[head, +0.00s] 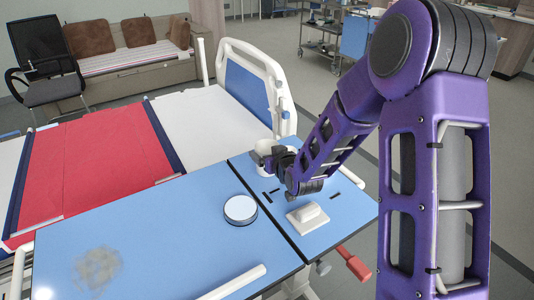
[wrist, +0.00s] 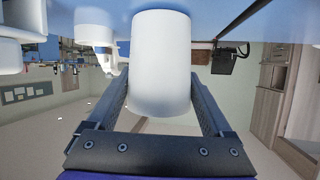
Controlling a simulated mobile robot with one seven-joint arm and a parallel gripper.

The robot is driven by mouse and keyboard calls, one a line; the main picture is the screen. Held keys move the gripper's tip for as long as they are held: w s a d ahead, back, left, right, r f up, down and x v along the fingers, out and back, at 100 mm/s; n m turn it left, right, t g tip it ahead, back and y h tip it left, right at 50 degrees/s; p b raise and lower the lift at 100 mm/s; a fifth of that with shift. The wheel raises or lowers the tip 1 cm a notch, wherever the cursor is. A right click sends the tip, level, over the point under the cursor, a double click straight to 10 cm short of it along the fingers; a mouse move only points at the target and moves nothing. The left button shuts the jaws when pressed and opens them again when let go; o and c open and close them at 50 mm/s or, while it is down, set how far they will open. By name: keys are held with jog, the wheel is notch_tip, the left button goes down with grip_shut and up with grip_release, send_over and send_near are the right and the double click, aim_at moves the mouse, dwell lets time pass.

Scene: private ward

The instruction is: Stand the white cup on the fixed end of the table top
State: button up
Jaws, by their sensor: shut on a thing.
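My gripper (head: 277,161) is shut on the white cup (head: 264,147), over the far part of the smaller blue panel. In the wrist view the cup (wrist: 160,60) fills the space between the two fingers (wrist: 160,105). Whether its base touches the panel cannot be told. The blue table top has a dark seam across it. The smaller right-hand panel (head: 345,205) appears to be the fixed end; the larger panel (head: 150,235) lies to the left.
A white block-like object (head: 307,218) sits on the smaller panel near its front, beside dark slots. A round white-rimmed disc (head: 240,209) lies on the larger panel near the seam. A greyish smudge (head: 98,266) marks that panel. The bed's headboard (head: 247,88) stands behind.

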jog(key=shift+f, duration=0.2)
jog(key=o, duration=1.1)
jog(key=shift+s+d+r, duration=0.1)
jog(key=shift+s+r, duration=0.05)
jog(key=shift+r, duration=0.2)
jog(key=v, duration=1.1)
jog(key=shift+s+p, duration=0.25)
jog(key=shift+p, duration=0.15)
jog(key=shift+d+r, duration=0.1)
